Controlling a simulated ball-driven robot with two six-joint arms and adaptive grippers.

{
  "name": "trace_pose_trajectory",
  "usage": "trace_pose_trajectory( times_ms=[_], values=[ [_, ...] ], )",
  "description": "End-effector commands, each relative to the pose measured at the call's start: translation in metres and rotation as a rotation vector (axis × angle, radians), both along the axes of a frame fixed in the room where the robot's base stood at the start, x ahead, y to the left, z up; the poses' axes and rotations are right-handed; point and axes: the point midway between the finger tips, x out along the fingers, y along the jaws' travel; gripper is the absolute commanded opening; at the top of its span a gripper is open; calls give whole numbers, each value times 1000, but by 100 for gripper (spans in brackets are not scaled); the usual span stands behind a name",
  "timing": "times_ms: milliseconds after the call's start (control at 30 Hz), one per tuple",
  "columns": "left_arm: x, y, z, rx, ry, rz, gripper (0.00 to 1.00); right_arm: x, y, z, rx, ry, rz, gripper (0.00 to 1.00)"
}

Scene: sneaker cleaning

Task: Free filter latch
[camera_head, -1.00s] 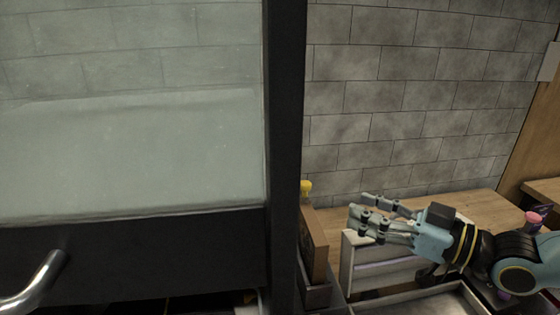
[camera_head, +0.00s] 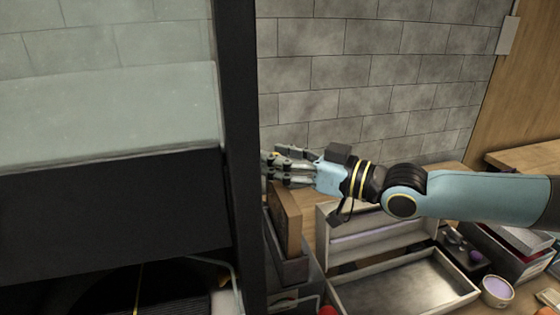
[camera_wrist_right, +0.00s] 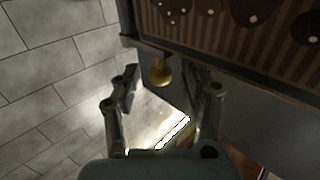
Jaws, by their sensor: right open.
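A yellow latch knob (camera_wrist_right: 160,72) shows in the right wrist view, on the dark edge below a brown striped panel (camera_wrist_right: 215,45) with dark blobs. In the head view only a small bit of yellow (camera_head: 274,155) shows among the fingers. My right gripper (camera_head: 268,164) is open beside the black cabinet post, above a brown board. In the wrist view the knob lies between the spread fingertips of my right gripper (camera_wrist_right: 162,82). I cannot tell whether a finger touches it. My left gripper is not in view.
The black-framed cabinet (camera_head: 110,205) with a glass pane fills the left. The brown board (camera_head: 286,218) stands beside its post. A metal tray (camera_head: 405,285), a white open box (camera_head: 372,232), a cup (camera_head: 497,291) and dark boxes cover the bench at right. A grey block wall stands behind.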

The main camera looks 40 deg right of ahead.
Motion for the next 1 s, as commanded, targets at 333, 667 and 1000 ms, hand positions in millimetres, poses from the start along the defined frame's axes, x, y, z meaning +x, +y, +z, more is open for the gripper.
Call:
trace_pose_trajectory(
  times_ms=[333,667,1000],
  values=[
    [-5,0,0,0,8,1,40,0,0,0,0,0,0,14],
    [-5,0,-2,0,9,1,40,0,-1,0,-1,0,4,0],
    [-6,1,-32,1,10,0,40,-2,-8,-6,-11,-1,125,0]
  ],
)
